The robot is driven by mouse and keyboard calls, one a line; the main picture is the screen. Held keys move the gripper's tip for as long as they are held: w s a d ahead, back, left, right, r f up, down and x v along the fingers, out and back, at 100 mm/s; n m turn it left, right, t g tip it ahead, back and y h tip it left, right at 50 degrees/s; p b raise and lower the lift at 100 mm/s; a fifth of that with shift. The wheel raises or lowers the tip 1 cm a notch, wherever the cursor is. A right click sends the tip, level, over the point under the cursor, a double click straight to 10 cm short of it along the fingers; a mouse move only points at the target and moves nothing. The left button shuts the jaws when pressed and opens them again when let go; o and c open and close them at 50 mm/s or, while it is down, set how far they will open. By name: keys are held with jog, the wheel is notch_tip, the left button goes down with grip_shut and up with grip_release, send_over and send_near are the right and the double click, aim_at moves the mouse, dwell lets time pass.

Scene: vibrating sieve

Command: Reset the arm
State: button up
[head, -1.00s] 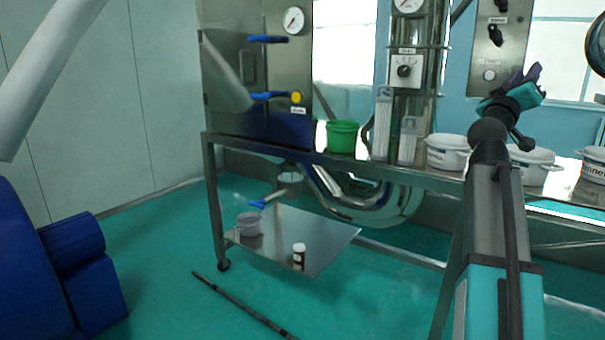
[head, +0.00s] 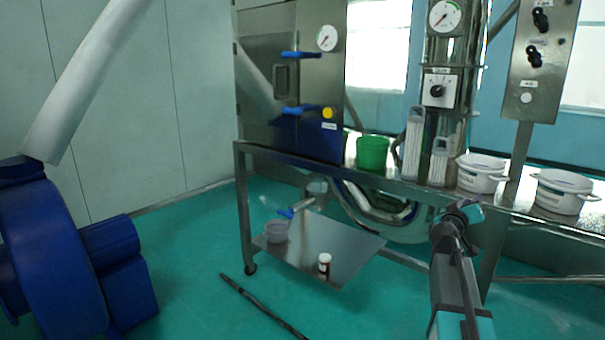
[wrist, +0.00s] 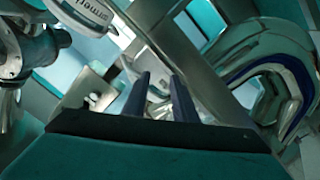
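In the wrist view, the two dark fingers of my gripper (wrist: 160,85) stand apart with nothing held between them. In the head view, my gripper (head: 466,213) is at the far end of my teal and grey arm, in front of the bench's front edge and below the white pots. Its fingers are too small and foreshortened to make out there. The wrist view is tilted and shows a white lettered pot (wrist: 95,12) at the upper left and a curved metal pipe (wrist: 285,65) at the right.
The steel bench (head: 330,167) carries a green bucket (head: 372,153), clear containers (head: 413,145) and white pots (head: 481,172). A lower shelf (head: 345,250) holds a small bottle (head: 324,266) and a tub (head: 276,232). A dark rod (head: 258,305) lies on the floor. Blue machinery (head: 60,255) stands left.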

jog(key=s+a+f+g+y+p, duration=0.2)
jog(key=s+a+f, duration=0.15)
jog(key=f, duration=0.85)
jog(key=s+a+f+g+y+p, duration=0.15)
jog(key=a+f, duration=0.35)
jog(key=f, duration=0.7)
jog(key=s+a+f+g+y+p, duration=0.1)
jog(key=s+a+f+g+p, duration=0.3)
jog(key=f, duration=0.8)
jog(key=s+a+f+g+y+p, duration=0.1)
jog(key=s+a+f, duration=0.3)
jog(key=s+f, duration=0.35)
jog(key=s+a+f+g+y, duration=0.2)
jog(key=s+a+f, duration=0.3)
jog(key=s+f, duration=0.3)
jog(key=s+a+f+g+y, duration=0.1)
jog(key=s+a, duration=0.3)
jog(key=s, duration=0.5)
jog(key=s+a+f+g+y+p, duration=0.1)
jog(key=s+a+f+g, duration=0.3)
jog(key=s, duration=0.6)
jog(key=s+a+f+n+g+y, duration=0.1)
jog(key=s+a, duration=0.4)
jog(key=s, duration=0.5)
jog(key=shift+f+g+y+p, duration=0.35)
jog(key=shift+f+g+y, duration=0.3)
jog(key=shift+g+y, duration=0.4)
jog(key=shift+w, duration=0.1)
